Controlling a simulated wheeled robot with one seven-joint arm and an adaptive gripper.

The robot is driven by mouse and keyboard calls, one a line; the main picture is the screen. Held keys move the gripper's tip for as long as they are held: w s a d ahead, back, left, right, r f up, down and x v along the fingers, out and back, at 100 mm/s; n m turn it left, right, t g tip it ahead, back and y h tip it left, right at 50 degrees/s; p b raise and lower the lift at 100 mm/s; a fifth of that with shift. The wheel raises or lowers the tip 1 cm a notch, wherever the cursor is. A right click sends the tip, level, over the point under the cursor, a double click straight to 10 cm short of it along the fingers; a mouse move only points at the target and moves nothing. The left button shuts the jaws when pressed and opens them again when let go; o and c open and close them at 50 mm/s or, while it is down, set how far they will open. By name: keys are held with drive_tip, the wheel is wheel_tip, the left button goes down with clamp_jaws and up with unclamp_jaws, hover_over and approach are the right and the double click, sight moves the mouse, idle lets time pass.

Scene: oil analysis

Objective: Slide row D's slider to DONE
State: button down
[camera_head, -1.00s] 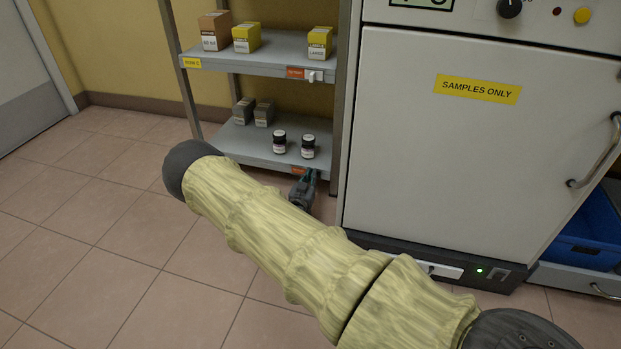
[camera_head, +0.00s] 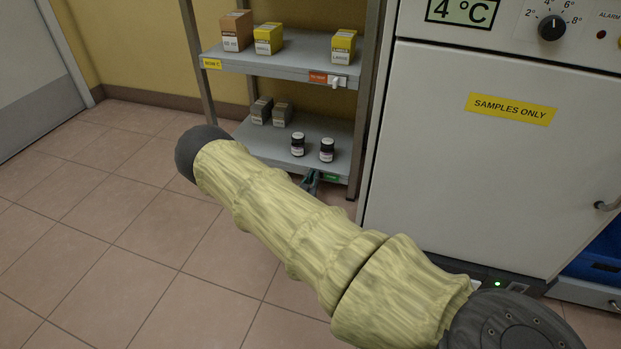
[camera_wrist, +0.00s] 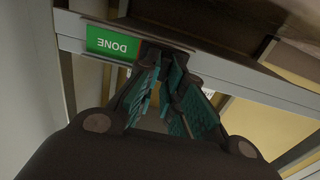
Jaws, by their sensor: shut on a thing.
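The lower shelf (camera_head: 255,147), under the one tagged row C, has a slider strip on its front edge. A green label (camera_head: 331,178) shows there, just right of my gripper (camera_head: 311,180). In the wrist view the label (camera_wrist: 113,43) reads DONE, upside down, left of my fingertips (camera_wrist: 166,62). My fingers are shut at the strip, on the slider's knob. The fingers hide the knob itself.
The row C shelf (camera_head: 270,66) above bears several boxes, and its slider shows a red label (camera_head: 318,77). Two dark jars (camera_head: 298,145) (camera_head: 327,150) and small grey boxes (camera_head: 282,113) stand on the lower shelf. A white cabinet (camera_head: 470,160) stands close on the right.

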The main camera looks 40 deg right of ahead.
drive_tip(key=c, duration=1.5)
unclamp_jaws()
drive_tip(key=shift+w+a, duration=0.2)
drive_tip(key=shift+w, duration=0.1)
drive_tip(key=shift+d, duration=0.1)
drive_tip(key=shift+s, duration=0.15)
drive_tip(key=v, duration=1.2)
